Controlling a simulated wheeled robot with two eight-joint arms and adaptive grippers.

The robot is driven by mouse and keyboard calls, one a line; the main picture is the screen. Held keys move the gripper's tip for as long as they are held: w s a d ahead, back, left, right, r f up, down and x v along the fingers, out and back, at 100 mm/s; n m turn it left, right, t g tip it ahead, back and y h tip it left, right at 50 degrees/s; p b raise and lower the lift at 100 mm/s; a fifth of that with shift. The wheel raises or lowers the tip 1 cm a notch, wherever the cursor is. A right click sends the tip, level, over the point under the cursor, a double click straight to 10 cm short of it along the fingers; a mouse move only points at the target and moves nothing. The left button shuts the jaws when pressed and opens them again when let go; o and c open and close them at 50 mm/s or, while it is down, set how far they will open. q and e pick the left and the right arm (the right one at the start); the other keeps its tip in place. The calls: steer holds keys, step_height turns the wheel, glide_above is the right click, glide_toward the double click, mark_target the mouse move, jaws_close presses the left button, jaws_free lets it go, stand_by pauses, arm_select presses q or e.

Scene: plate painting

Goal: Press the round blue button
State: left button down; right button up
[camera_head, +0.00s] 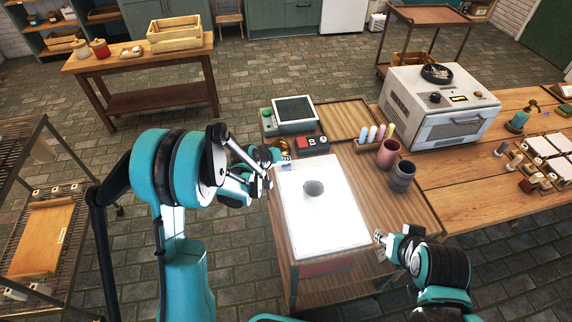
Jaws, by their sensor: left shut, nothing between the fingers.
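My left gripper (284,160) is shut and empty. Its tip is over the back left edge of the white panel (340,230) on the table. I cannot clearly make out a round blue button. Just behind my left gripper are small coloured parts, partly covered by it and too small to tell apart. A device with a dark screen (293,109) stands behind them, with a small green round part (268,114) at its left. My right gripper (379,238) is at the right edge of the white panel; its fingers are too small to read.
A small grey round thing (314,188) is on the white panel. A red and black box (312,144) sits behind the panel. A pink cup (388,153) and a grey cup (402,177) stand to the right. A white oven-like machine (438,108) stands at the back right.

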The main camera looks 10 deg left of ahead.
mark_target(285, 166)
arm_select(q)
steer(key=shift+f, duration=0.2)
steer(key=shift+r, duration=0.1)
steer(key=shift+r+p, duration=0.5)
steer(key=shift+r, duration=0.4)
step_height(285, 166, up, 6)
steer(key=p, duration=0.4)
stand_by(0.4)
